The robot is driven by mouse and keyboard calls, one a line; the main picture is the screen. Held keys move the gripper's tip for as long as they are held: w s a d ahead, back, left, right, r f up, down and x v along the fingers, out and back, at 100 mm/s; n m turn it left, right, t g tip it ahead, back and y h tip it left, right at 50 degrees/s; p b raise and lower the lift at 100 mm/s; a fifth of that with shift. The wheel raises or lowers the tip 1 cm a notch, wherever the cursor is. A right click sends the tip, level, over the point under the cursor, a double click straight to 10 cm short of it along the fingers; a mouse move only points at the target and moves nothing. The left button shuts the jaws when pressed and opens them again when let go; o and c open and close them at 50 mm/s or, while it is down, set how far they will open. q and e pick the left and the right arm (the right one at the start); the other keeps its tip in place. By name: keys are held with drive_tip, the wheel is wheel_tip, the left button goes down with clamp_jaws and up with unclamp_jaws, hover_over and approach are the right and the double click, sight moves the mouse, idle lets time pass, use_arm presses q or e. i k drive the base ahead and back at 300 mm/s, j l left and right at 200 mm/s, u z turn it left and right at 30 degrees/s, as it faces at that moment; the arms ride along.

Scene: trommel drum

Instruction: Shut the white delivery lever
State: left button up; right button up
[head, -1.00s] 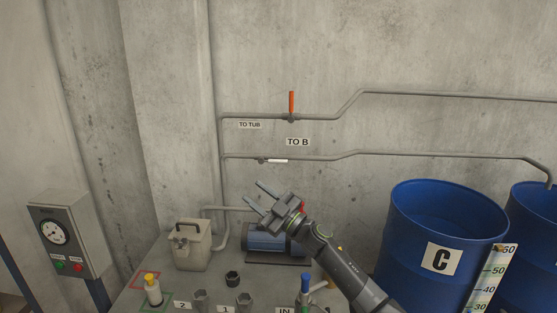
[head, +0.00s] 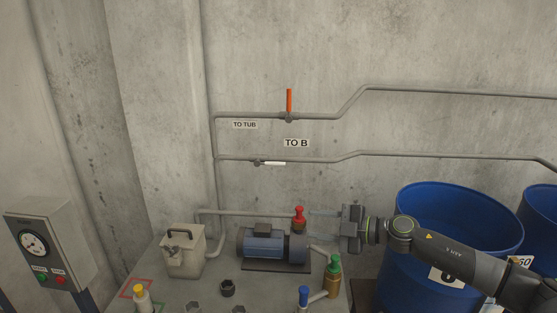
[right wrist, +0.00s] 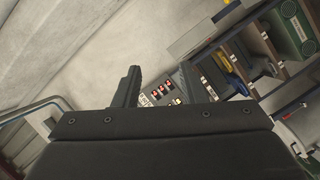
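My left gripper is not in view.
An orange lever (head: 289,101) stands upright on the upper pipe. A blue pump (head: 262,246) with a red-topped valve (head: 299,216) is left of my right gripper. A green-topped fitting (head: 334,269) is below it. A blue drum (head: 440,205) stands right.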

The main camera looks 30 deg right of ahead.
sight(275, 164)
drive_tip(key=i+l, duration=0.95)
drive_tip(key=l, duration=0.2)
